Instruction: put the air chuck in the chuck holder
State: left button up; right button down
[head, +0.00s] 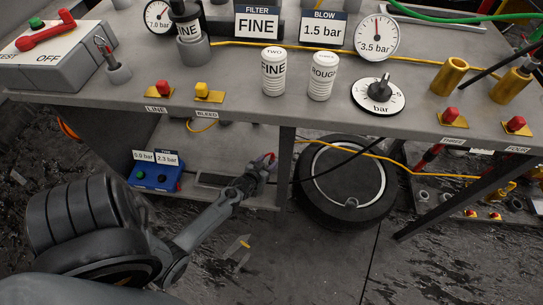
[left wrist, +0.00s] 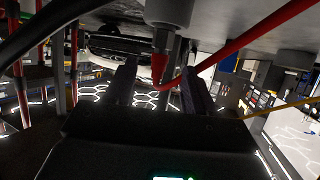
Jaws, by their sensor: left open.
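My left gripper (head: 266,163) is low, under the front edge of the grey workbench. In the left wrist view its two dark fingers (left wrist: 158,90) are open and apart. A red-tipped fitting (left wrist: 159,68) hangs below a grey cylinder (left wrist: 168,12) beyond and between them; I see no grip on it. I cannot tell which thing is the air chuck. Two brass cylinders stand at the right, one open-topped (head: 450,77). I cannot tell which is the chuck holder.
The bench (head: 230,115) holds FINE (head: 274,75) and ROUGH (head: 323,78) canisters, gauges and a bar dial (head: 378,95). A tyre (head: 345,185) is below. A blue box (head: 155,176) sits on the lower shelf. A red hose (left wrist: 240,40) crosses the left wrist view.

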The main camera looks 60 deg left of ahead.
pick_arm(q)
jog(key=p+v, duration=0.3)
jog(key=v, duration=0.4)
jog(key=shift+s, duration=0.2)
jog(key=shift+d+r, duration=0.1)
jog(key=shift+r, duration=0.05)
